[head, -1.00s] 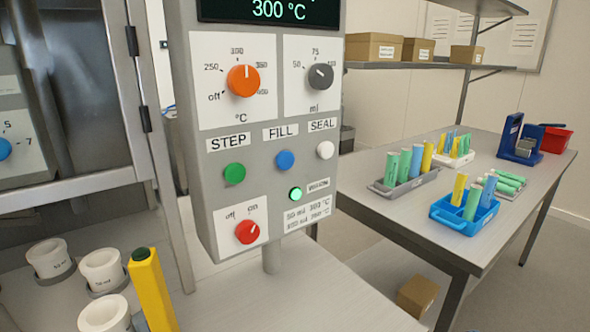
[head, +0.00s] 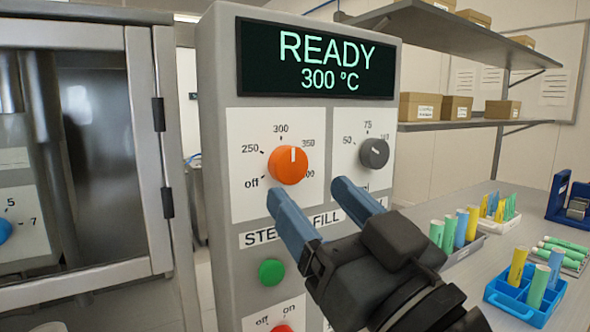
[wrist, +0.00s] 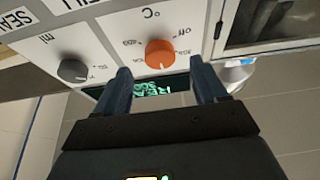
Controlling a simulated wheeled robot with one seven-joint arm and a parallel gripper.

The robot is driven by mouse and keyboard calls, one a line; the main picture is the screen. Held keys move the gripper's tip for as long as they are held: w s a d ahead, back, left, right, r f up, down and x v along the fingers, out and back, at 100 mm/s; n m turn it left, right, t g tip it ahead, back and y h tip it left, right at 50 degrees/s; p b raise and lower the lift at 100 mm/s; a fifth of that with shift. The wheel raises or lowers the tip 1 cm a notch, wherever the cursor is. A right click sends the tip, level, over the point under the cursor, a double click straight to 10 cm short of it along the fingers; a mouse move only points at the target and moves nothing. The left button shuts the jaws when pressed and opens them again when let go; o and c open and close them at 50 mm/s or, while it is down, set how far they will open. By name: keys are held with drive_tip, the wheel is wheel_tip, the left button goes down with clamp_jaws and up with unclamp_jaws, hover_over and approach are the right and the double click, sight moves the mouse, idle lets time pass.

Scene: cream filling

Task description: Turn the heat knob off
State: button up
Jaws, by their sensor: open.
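The orange heat knob (head: 288,165) is on the upper left white plate of the grey control panel. Its white mark points up, near 300 on the dial, and "off" is printed at its lower left. My gripper (head: 308,190) is open and empty in front of the panel, its blue fingertips just below and right of the knob in the head view. In the wrist view the orange knob (wrist: 159,53) lies ahead, between the lines of the open fingers (wrist: 161,68), apart from them. The display (head: 318,62) reads READY 300 °C.
A grey ml knob (head: 374,153) sits close to the right of the heat knob. A green button (head: 271,272) is below, and a red off/on knob (head: 283,328) is partly cut off. A glass-doored cabinet (head: 100,150) stands left. A side table with trays of tubes is at right.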

sight(293, 172)
drive_tip(key=shift+p+x, duration=0.5)
drive_tip(key=shift+x, duration=1.75)
drive_tip(key=c, duration=1)
